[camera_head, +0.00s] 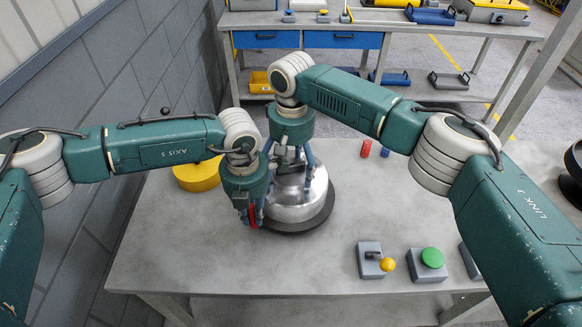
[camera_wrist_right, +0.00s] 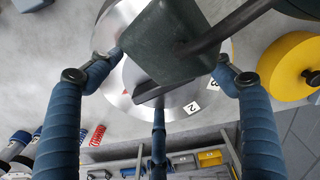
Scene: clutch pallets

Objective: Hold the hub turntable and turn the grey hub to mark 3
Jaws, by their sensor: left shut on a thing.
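The round metal hub (camera_head: 292,212) sits on the dark turntable (camera_head: 318,219) near the table's back middle. My left gripper (camera_head: 251,216) is shut on a red piece at the turntable's left edge; its fingers hide most of it. My right gripper (camera_head: 291,165) is above the hub with its fingers pointing down. In the right wrist view its blue fingers (camera_wrist_right: 168,75) are spread apart around the hub's centre, with a dark bar between them. That view shows the hub's shiny rim (camera_wrist_right: 115,28) and white labels 2 (camera_wrist_right: 190,108) and 3 (camera_wrist_right: 213,83). A dark block hides part of the hub.
A yellow disc (camera_head: 197,175) lies behind my left arm. A red piece (camera_head: 366,148) and a blue piece (camera_head: 385,152) stand behind the right arm. A yellow-knobbed lever box (camera_head: 370,262) and a green-button box (camera_head: 428,262) are at front right. The front left tabletop is clear.

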